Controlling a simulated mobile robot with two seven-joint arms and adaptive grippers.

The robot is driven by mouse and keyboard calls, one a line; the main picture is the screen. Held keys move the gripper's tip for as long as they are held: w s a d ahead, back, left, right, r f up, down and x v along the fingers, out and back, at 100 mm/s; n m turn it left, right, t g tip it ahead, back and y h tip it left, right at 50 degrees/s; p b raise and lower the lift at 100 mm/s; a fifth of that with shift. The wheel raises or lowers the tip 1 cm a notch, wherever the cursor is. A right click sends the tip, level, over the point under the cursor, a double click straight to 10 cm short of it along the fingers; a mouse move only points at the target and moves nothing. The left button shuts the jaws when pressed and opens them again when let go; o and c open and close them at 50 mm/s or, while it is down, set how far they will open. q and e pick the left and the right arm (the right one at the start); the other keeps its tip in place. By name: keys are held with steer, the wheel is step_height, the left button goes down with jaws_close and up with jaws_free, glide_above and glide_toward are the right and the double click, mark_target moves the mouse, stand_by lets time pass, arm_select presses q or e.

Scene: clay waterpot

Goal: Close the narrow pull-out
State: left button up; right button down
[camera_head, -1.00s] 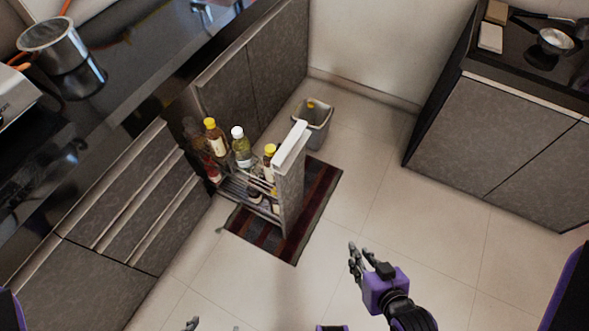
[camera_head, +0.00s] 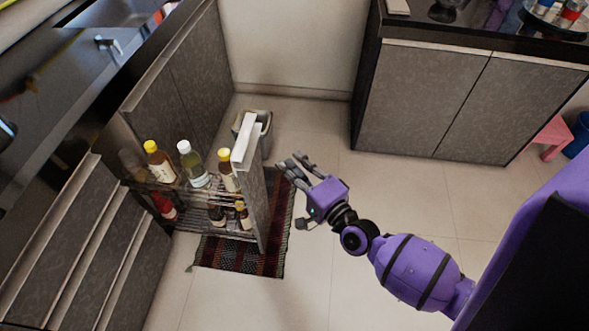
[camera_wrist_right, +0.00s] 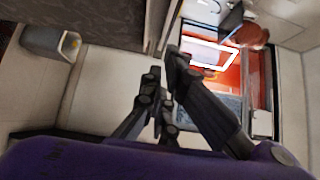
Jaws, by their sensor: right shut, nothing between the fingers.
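The narrow pull-out (camera_head: 250,190) stands slid out from the counter in the head view. It has a tall grey front panel with a pale top edge, and a wire rack holding several bottles (camera_head: 197,166). My right gripper (camera_head: 291,168) is just right of the front panel, on its outer side, shut and empty. A narrow gap seems to lie between fingers and panel; contact cannot be told. The right fingers also show in the wrist view (camera_wrist_right: 162,92). My left gripper is out of view.
A striped mat (camera_head: 272,245) lies on the floor under the pull-out. A grey bin (camera_head: 262,118) stands behind it, near the wall. Drawers (camera_head: 75,245) are at the left. A grey cabinet (camera_head: 420,105) stands at the back right. Floor in front is clear.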

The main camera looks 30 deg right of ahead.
arm_select(q)
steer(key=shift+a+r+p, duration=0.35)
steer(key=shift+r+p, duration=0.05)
steer(key=shift+p, duration=0.05)
arm_select(e)
steer(key=w+a, duration=0.4)
steer(key=w, duration=0.3)
steer(key=shift+w+a, duration=0.25)
steer(key=shift+w, duration=0.1)
